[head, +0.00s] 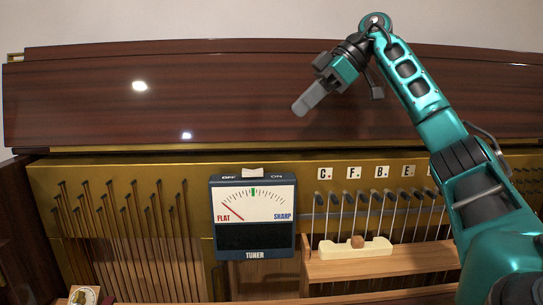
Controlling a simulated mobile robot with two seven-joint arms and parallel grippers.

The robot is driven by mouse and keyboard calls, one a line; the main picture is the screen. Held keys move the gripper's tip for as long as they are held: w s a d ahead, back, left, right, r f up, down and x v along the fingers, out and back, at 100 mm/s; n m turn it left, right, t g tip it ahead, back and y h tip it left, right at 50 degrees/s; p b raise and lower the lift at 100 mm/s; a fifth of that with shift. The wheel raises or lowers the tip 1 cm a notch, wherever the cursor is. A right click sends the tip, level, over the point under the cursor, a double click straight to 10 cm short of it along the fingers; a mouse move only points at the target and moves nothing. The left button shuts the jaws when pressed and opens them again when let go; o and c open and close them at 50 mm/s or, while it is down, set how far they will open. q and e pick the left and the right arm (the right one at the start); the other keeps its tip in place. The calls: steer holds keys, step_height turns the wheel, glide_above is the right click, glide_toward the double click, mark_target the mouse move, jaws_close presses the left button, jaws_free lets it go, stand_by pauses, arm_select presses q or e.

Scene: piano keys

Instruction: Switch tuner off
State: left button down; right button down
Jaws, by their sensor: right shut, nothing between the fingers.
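The tuner (254,222) is a dark box at the front middle of the piano. Its white dial (256,204) has a red needle pointing toward FLAT and a green mark at the top centre. A white rocker switch (252,173) sits on its top edge between the words OFF and ON; I cannot tell which side is pressed. My right gripper (301,108) is shut and empty, above and to the right of the switch, in front of the dark wood panel and apart from the tuner. My left gripper is not in view.
Several tuning pins with strings (120,212) stand left of the tuner. Lettered pins (380,200) stand to its right. A cream tool with a brown knob (354,248) lies on a wooden ledge (385,265). A glossy brown panel (200,95) spans the back.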

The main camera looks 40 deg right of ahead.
steer(key=b, duration=0.1)
glide_above(274, 176)
steer(key=f, duration=0.7)
steer(key=shift+w+a+f, duration=0.2)
steer(key=shift+w+a, duration=0.05)
steer(key=shift+a, duration=0.15)
step_height(274, 176, down, 2)
steer(key=shift+s+d+f+b, duration=0.1)
steer(key=shift+d+f+b, duration=0.1)
steer(key=shift+b, duration=0.25)
steer(key=shift+f, duration=0.55)
steer(key=shift+s+d+f+t+y+b, duration=0.15)
steer(key=shift+f+t+y+b, duration=0.2)
steer(key=shift+f+b, duration=0.75)
steer(key=shift+r, duration=0.6)
steer(key=shift+r+p, duration=0.85)
steer(key=shift+p, duration=0.55)
